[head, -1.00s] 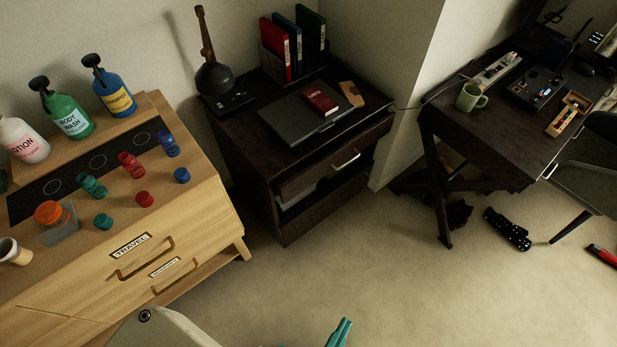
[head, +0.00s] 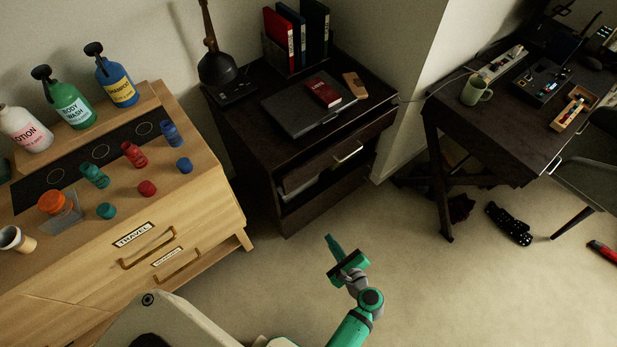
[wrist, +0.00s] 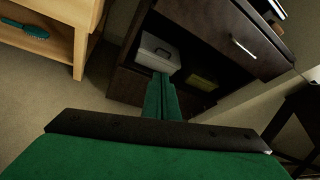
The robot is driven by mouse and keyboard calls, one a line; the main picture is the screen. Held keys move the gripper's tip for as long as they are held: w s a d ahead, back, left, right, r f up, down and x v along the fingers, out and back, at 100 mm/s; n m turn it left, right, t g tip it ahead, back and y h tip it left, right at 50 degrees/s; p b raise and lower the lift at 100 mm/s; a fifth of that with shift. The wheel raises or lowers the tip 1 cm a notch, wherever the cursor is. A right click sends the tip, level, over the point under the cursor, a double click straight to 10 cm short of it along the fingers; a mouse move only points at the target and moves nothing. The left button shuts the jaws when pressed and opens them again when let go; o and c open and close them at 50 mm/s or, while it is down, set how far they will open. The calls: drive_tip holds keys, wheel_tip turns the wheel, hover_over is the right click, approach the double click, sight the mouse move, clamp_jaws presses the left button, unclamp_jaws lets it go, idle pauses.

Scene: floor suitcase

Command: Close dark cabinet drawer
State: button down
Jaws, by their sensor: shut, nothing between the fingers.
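The dark cabinet (head: 262,185) stands against the wall in the middle of the head view. Its upper drawer (head: 325,166) sticks out from the body, with a silver handle (head: 348,152) on its front. In the wrist view the drawer front (wrist: 205,28) and its handle (wrist: 243,47) are at the upper right. My green gripper (head: 331,243) is above the carpet in front of the cabinet, apart from the drawer. In the wrist view its fingers (wrist: 161,98) are together and empty, pointing toward the open space below the drawer.
A grey box (wrist: 158,52) and a yellowish item (wrist: 202,83) sit in that open space. A wooden dresser (head: 205,215) is left, a dark desk (head: 480,130) right. Carpet between is clear.

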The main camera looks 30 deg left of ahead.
sight(303, 171)
drive_tip(key=w+a+r+m+g+y, duration=0.1)
drive_tip(key=w+a+r+y, duration=0.15)
drive_tip(key=w+r, duration=0.2)
drive_tip(key=w+a+r+m+y, duration=0.1)
drive_tip(key=w+a+r+y, duration=0.15)
drive_tip(key=r, duration=0.35)
drive_tip(key=shift+y, duration=0.4)
drive_tip(key=x, duration=1.3)
drive_tip(key=shift+w+f, duration=0.25)
drive_tip(key=shift+w, duration=0.15)
